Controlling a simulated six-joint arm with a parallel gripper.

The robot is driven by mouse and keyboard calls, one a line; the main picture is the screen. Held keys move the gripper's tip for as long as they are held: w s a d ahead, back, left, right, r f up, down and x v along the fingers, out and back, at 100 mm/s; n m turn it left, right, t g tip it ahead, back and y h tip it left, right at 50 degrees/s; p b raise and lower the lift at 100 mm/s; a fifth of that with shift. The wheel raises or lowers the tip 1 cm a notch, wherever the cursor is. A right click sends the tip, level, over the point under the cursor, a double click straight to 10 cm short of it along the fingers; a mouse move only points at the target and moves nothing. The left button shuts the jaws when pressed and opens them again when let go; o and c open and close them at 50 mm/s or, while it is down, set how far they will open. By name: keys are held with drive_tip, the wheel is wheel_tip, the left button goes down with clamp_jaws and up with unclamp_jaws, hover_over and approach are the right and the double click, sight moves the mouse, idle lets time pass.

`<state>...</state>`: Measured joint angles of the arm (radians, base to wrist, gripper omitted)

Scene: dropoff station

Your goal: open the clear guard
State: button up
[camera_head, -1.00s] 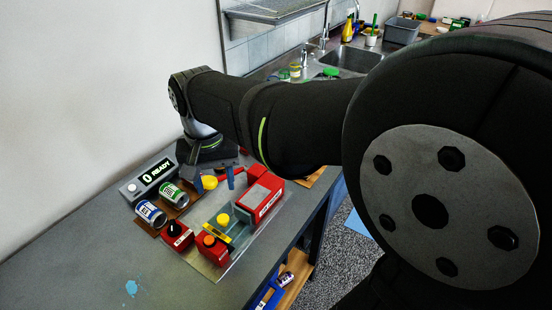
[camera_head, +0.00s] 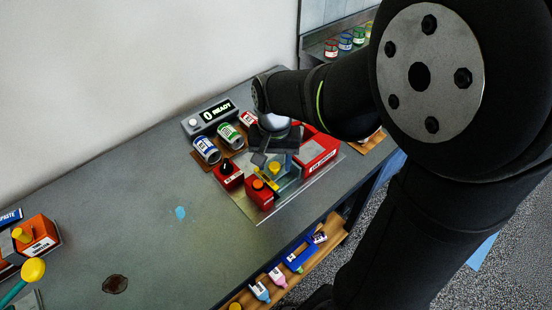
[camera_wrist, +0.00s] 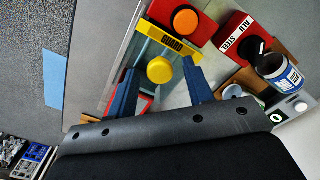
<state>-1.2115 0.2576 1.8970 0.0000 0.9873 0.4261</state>
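The clear guard (camera_head: 266,179) is a see-through cover with a yellow strip, marked GUARD in the wrist view (camera_wrist: 166,38). It stands behind a red box with an orange button (camera_head: 258,185). Its round yellow knob (camera_head: 274,168) also shows in the wrist view (camera_wrist: 160,70). My gripper (camera_wrist: 165,65) is open, with one blue finger on each side of the knob in the wrist view. A gap shows between each finger and the knob. I cannot tell how deep the fingers reach. In the head view my gripper (camera_head: 273,162) partly hides the guard.
A red box with a black dial (camera_head: 227,173) stands left of the guard and a larger red box (camera_head: 318,152) right.

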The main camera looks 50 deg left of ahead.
clamp_jaws()
drive_tip(key=w, duration=1.1)
drive_tip(key=shift+o, duration=0.7)
unclamp_jaws()
drive_tip(key=shift+r, duration=0.2)
wheel_tip(320, 180, up, 17)
